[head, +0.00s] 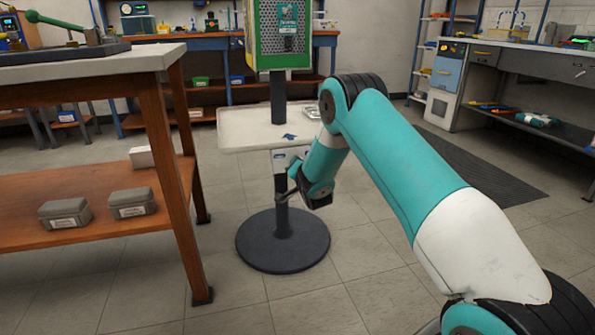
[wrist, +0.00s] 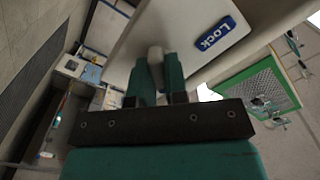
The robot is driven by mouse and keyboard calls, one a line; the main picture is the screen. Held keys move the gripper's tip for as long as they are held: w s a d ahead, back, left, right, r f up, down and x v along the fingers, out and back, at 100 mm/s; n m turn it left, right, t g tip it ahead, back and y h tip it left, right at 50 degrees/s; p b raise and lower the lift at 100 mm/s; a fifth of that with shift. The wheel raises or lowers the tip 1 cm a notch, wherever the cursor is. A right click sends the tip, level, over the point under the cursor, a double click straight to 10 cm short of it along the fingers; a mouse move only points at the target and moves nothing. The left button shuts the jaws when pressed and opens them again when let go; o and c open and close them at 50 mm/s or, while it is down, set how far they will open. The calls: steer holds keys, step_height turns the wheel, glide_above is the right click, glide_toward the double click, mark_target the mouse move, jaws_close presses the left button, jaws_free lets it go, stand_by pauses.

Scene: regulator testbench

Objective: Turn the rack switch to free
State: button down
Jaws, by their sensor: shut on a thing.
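The rack switch (wrist: 155,54) shows in the wrist view as a small pale grey lever on a white plate (wrist: 190,22). A blue label reading "Lock" (wrist: 214,33) is beside it on the right. My gripper (wrist: 157,68) is shut on the lever, one teal finger on each side. The lever's base is partly hidden by the fingers. In the head view my gripper (head: 292,183) is just below the pale tray of the stand, by a white box (head: 286,158) on its pole. The switch cannot be made out there.
The stand has a pale tray (head: 235,136), a round dark base (head: 283,252) and a green-and-yellow panel (head: 280,58) on top. A wooden bench (head: 85,70) with two grey boxes on its shelf stands at left. The floor right of the stand is mostly clear, with a dark mat (head: 480,165).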

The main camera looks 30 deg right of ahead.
steer(key=shift+m, duration=0.4)
steer(key=c, duration=1.1)
jaws_free()
steer(key=shift+c, duration=0.2)
steer(key=b+v, duration=1.5)
steer(key=v, duration=0.2)
steer(key=shift+s, duration=0.2)
steer(key=shift+r, duration=0.1)
